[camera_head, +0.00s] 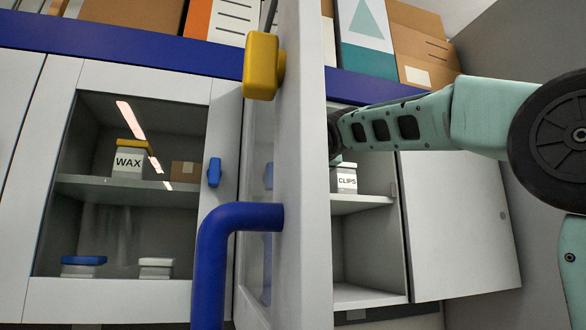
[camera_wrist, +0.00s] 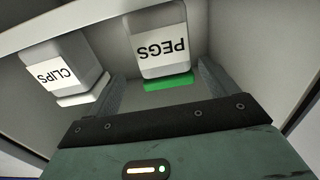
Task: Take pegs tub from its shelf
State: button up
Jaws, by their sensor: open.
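The pegs tub (camera_wrist: 160,45) is white with a green lid and shows upside down in the wrist view, its label facing me. My gripper (camera_wrist: 159,76) is open, with one finger on each side of the tub near its lid. Gaps show between fingers and tub, and I cannot tell how deep the tub sits between them. The clips tub (camera_wrist: 63,73), with a pale lid, stands just left of the left finger. In the head view the clips tub (camera_head: 343,178) shows on the shelf (camera_head: 358,203); the pegs tub and my gripper are hidden there.
An open cabinet door (camera_head: 302,200) with a blue handle (camera_head: 240,217) blocks much of the head view. Left of it, a glass-fronted cabinet holds a wax tub (camera_head: 128,161), a small box and two low tubs. Boxes and binders stand above the blue ledge (camera_head: 130,45).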

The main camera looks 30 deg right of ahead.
jog(key=shift+p+x, duration=0.4)
jog(key=shift+x, duration=0.75)
jog(key=p+x, duration=0.2)
jog(key=x, duration=0.2)
jog(key=shift+w+a+r+p, duration=0.1)
jog(key=shift+w+a+p, duration=0.1)
jog(key=shift+a+p, duration=0.15)
jog(key=shift+w+d, duration=0.15)
jog(key=shift+w, duration=0.15)
jog(key=c, duration=1.2)
